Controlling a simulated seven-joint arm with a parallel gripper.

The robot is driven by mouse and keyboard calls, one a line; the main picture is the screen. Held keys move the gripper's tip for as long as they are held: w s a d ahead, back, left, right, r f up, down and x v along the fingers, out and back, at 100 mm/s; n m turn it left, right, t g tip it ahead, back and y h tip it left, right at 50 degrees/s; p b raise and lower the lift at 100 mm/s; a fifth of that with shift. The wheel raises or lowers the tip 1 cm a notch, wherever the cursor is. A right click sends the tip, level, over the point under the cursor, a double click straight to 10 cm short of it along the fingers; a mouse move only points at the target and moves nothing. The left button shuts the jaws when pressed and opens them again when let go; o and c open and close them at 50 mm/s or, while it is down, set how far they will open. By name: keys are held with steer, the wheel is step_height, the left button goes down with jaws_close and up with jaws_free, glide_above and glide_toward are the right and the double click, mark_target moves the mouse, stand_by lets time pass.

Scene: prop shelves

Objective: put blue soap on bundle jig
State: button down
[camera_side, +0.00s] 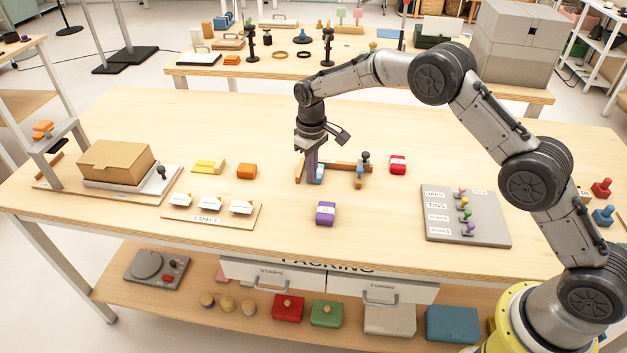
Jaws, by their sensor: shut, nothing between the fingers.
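The blue soap (320,173), a small light blue block, sits at the left part of the bundle jig, right beside my fingers. The bundle jig (343,166) is a low brown wooden frame in the middle of the table, with a dark knobbed post at its right end. My gripper (312,178) points down at the jig's left end, shut, with nothing held. Its fingers hide part of the jig and the soap's left edge. I cannot tell whether the fingers touch the soap.
A purple soap (325,213) lies in front of the jig and a red soap (397,164) to its right. An orange block (246,171) and a yellow piece (208,167) lie left. A label board (211,217) and a grey peg board (466,228) stand nearer the front edge.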

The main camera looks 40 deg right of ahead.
steer(key=shift+r, duration=2.05)
steer(key=shift+d, duration=0.1)
step_height(320, 180, up, 14)
steer(key=s+d+t, duration=0.2)
steer(key=s+d+r+m+t, duration=0.1)
steer(key=s+d+r+t, duration=0.15)
steer(key=s+r, duration=0.85)
steer(key=s+d+r+m+t, duration=0.1)
steer(key=s+d+r, duration=0.1)
steer(key=s, duration=0.6)
steer(key=s+d+r, duration=0.1)
steer(key=s+r, duration=0.1)
steer(key=s, duration=0.6)
steer(key=s+d+f+m, duration=0.1)
steer(key=s+f, duration=0.9)
steer(key=s, duration=0.1)
steer(key=shift+s+f, duration=0.3)
steer(key=shift+f, duration=0.05)
